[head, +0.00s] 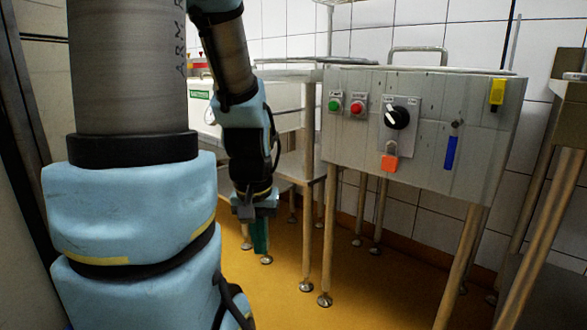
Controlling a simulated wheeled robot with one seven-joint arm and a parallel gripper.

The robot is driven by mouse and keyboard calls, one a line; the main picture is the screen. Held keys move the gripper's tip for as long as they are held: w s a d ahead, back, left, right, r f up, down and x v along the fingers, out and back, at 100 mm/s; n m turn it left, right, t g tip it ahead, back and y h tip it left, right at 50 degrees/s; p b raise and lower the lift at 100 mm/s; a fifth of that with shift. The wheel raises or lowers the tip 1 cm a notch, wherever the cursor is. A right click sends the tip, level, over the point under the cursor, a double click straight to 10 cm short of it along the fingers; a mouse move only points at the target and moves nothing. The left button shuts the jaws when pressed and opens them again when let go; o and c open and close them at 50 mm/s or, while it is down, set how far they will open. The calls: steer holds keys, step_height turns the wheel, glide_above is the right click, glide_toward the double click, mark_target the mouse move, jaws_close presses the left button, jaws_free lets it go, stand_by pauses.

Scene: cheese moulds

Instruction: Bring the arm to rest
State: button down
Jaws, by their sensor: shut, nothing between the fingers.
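My gripper (260,236) hangs at the end of my blue and grey arm in the head view, pointing down over the yellow floor. It is shut and holds nothing. It is left of the metal control box and apart from it. My arm's large near links fill the left of the view and hide what is behind them.
A metal control box (440,105) on legs carries green and red buttons, a black rotary knob (397,117), an orange tag and a blue strip. Another metal frame (545,190) stands at the right. The yellow floor (390,295) shows bare in front of the box.

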step_height(320, 180, up, 36)
steer(key=p, duration=3.4)
